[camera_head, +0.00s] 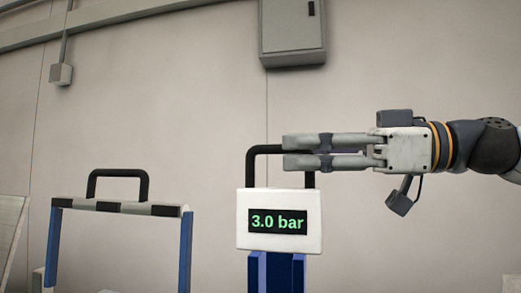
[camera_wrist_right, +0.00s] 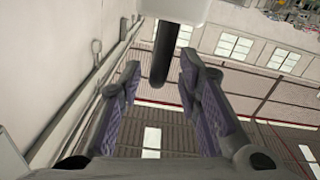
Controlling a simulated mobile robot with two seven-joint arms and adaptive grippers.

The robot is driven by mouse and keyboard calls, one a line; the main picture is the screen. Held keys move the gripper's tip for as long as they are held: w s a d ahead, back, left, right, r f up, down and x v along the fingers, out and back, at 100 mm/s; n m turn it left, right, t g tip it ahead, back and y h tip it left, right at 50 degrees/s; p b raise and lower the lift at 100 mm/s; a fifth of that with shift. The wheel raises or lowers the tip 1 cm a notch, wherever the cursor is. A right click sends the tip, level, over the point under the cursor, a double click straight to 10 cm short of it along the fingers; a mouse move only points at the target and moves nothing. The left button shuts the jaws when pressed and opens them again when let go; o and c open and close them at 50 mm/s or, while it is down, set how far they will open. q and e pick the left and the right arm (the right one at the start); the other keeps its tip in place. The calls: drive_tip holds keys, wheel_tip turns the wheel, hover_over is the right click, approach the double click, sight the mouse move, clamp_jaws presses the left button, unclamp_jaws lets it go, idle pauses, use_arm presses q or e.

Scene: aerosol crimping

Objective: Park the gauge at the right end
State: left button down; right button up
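The gauge (camera_head: 280,242) is a white box reading "3.0 bar", upright at the centre of the head view on a blue support (camera_head: 277,273). A black handle (camera_head: 250,165) rises from its top. My right gripper (camera_head: 286,151) comes in from the right, with one finger above and one below the level of the handle's top bar. In the right wrist view the handle (camera_wrist_right: 162,55) stands between the two open fingers, with gaps on both sides. Part of the gauge (camera_wrist_right: 180,9) shows at the top there. My left gripper is not in view.
A frame with blue posts (camera_head: 186,250), a striped top bar (camera_head: 110,207) and a black handle (camera_head: 118,173) stands at the left. A grey box (camera_head: 291,28) hangs on the wall behind. The space right of the gauge, below my right arm, looks clear.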

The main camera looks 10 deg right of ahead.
sight(262, 151)
drive_tip(key=x, duration=0.6)
drive_tip(key=shift+w, duration=0.1)
clamp_jaws()
drive_tip(key=shift+w, duration=0.15)
